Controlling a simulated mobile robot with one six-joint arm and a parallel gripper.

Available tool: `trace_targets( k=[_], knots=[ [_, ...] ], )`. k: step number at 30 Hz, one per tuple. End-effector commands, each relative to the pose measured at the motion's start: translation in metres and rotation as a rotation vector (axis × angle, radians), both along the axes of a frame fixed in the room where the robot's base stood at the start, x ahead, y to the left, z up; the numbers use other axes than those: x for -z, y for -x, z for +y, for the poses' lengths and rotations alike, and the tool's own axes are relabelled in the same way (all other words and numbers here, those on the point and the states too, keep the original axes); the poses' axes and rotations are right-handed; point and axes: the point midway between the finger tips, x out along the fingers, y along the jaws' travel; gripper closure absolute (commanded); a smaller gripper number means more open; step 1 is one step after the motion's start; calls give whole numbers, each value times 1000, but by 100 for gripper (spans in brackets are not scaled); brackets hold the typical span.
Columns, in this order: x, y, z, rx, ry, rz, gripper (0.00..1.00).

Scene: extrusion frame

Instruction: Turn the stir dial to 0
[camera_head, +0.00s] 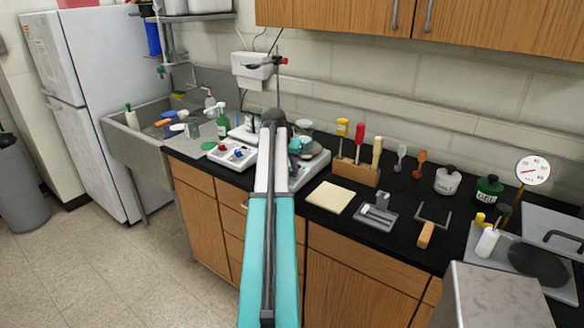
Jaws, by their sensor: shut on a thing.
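My arm reaches from the bottom middle to the counter between these units. My gripper's fingers are hidden behind my arm, so the dial they may touch does not show.
A green bottle (222,124) stands behind the left unit. A wooden tool rack (356,171), yellow pad (334,197) and small metal tray (377,217) lie to the right. A sink (148,150) is at left; wall cupboards (480,25) hang above.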

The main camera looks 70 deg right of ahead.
Motion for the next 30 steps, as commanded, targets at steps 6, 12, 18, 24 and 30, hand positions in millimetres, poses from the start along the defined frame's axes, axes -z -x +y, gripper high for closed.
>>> trace_targets(
  k=[6, 12, 18, 24, 30],
  knots=[
    [3, 5, 4, -177, -24, 44, 100],
    [3, 6, 4, -341, -33, 80, 100],
    [3, 7, 3, -477, -40, 110, 100],
    [2, 8, 3, -564, -45, 130, 100],
    [2, 8, 2, -600, -47, 139, 100]
  ],
)
